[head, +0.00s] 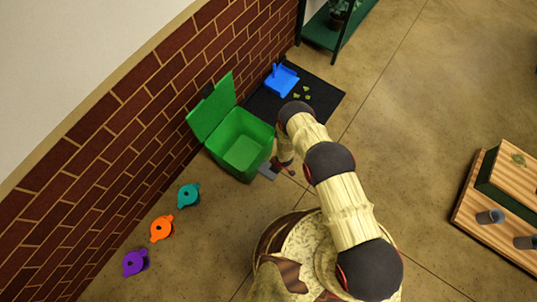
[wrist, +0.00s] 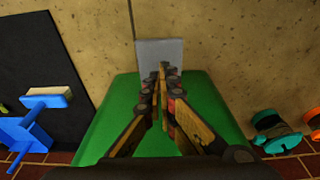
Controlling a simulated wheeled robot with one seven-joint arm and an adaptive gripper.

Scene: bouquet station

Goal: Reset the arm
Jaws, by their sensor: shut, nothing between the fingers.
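My arm reaches out from my base in the head view, bent downward at its far end. My gripper (head: 284,168) hangs beside the front right of the green bin (head: 222,158), above the floor, and is partly hidden by my arm. In the wrist view my gripper (wrist: 163,72) is shut and empty, its fingers meeting in front of the bin (wrist: 104,122) and the grey pedal (wrist: 160,48). I cannot tell whether the fingertips touch the pedal. The bin's lid (head: 213,105) stands open, and I see nothing inside.
A wooden bench (head: 490,232) is at right; open floor (head: 420,130) lies between.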

